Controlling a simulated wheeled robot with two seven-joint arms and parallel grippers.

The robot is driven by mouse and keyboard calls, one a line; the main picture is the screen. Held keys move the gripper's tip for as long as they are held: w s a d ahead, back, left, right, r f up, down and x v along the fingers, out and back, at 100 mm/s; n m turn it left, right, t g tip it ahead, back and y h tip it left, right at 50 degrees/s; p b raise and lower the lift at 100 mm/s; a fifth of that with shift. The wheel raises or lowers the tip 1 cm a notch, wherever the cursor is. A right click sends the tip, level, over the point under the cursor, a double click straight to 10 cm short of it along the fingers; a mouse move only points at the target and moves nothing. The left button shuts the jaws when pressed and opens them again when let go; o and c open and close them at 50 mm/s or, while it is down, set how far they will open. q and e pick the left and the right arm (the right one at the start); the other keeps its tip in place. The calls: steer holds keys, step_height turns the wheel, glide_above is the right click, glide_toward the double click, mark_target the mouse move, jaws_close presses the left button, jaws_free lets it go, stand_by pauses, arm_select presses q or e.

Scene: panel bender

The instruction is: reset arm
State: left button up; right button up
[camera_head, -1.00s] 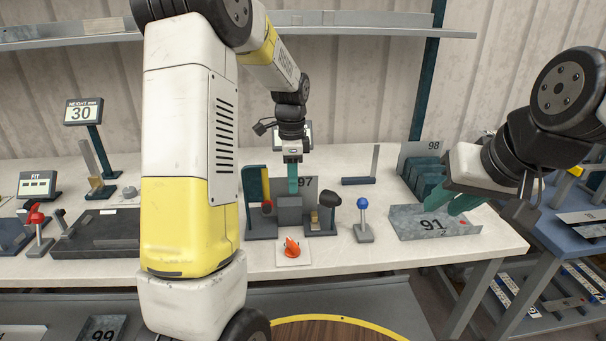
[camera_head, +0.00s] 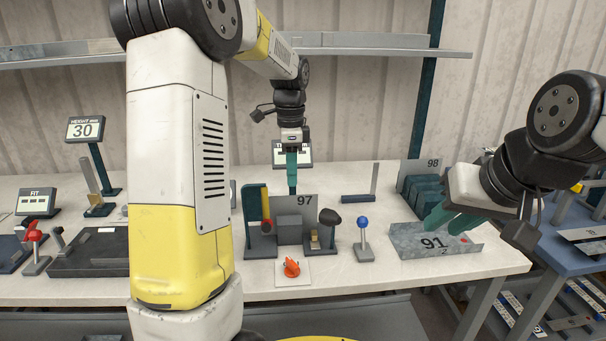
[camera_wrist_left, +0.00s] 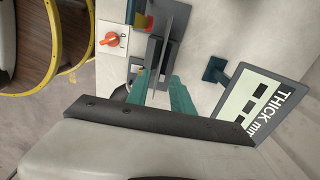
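My left gripper (camera_head: 291,188) points down above and behind the grey block of the station marked 97 (camera_head: 305,202). The station has a black-knobbed lever (camera_head: 333,222) and a teal upright plate (camera_head: 252,205). An orange rotary knob (camera_head: 291,267) sits on a white plate in front; it also shows in the left wrist view (camera_wrist_left: 113,39). My right gripper (camera_head: 447,219) is open and empty over the grey tray marked 91 (camera_head: 407,240).
A blue-ball lever (camera_head: 362,223) stands right of the station. A rack marked 98 (camera_head: 425,185) is at the back right. A thickness display (camera_wrist_left: 262,105) stands near the left gripper. A shelf (camera_head: 380,45) runs above the bench. Bare bench lies around the blue-ball lever.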

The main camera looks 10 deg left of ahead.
arm_select(q)
steer(key=s+d+r+n+t+h, duration=0.1)
steer(key=s+r+n+t, duration=0.2)
steer(key=s+n, duration=0.4)
steer(key=s+d+r+n+t+h, duration=0.1)
steer(key=s+r+n+t, duration=0.2)
steer(key=s, duration=1.4)
steer(key=n, duration=0.4)
steer(key=shift+s+d, duration=0.15)
